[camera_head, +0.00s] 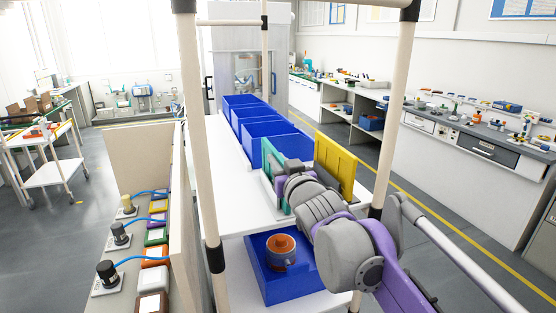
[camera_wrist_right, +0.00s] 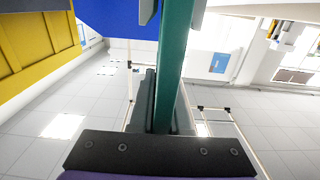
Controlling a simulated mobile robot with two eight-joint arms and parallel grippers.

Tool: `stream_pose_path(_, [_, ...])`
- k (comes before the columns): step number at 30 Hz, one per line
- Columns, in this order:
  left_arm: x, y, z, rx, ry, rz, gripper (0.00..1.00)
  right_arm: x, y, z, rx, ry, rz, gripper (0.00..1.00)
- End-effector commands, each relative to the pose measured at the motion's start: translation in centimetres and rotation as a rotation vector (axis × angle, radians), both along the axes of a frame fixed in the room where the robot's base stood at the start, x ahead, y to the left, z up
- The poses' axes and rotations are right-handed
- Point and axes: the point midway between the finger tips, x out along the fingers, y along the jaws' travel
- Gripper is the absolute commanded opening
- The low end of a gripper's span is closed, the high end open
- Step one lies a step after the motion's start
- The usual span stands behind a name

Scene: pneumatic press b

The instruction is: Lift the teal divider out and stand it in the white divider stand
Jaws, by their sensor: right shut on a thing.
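The teal divider (camera_head: 268,160) is upright beside the blue bins in the head view, largely hidden behind my right arm. In the right wrist view the teal divider (camera_wrist_right: 175,60) shows edge-on as a long upright strip between the jaws. My right gripper (camera_wrist_right: 173,14) is shut on it. In the head view the right gripper (camera_head: 288,170) is mostly covered by its own wrist. I cannot clearly make out the white divider stand, nor whether the divider's lower edge touches anything. My left gripper is not in view.
A yellow divider (camera_head: 336,164) stands upright just right of my gripper. Several blue bins (camera_head: 270,141) line the white table (camera_head: 231,185) behind. A blue tray (camera_head: 262,277) holding a copper-coloured part (camera_head: 282,250) is in front. Pale frame posts (camera_head: 199,130) rise near my arm.

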Motion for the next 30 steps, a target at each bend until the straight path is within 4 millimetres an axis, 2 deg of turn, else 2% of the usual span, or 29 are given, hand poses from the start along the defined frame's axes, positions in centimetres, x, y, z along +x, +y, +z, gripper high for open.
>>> stream_pose_path(1, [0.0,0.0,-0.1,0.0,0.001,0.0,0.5,0.0,0.0,-0.2,0.0,0.0,0.0,0.0])
stream_pose_path(2, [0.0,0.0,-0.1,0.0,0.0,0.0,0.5,0.0,0.0,-0.1,0.0,-0.001,0.0,0.18])
stream_pose_path(7, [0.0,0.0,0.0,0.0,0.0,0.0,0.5,0.0,0.0,-0.1,0.0,-0.001,0.0,0.49])
stream_pose_path(16, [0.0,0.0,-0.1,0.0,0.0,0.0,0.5,-0.1,0.0,-0.1,0.0,0.0,0.0,0.5])
stream_pose_path(20, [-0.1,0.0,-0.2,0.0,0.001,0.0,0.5,-0.9,-0.3,-0.1,-0.001,0.0,0.0,0.5])
stream_pose_path(30, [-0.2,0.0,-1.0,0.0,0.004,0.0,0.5,-6.7,-2.2,-0.2,0.0,0.0,0.0,0.5])
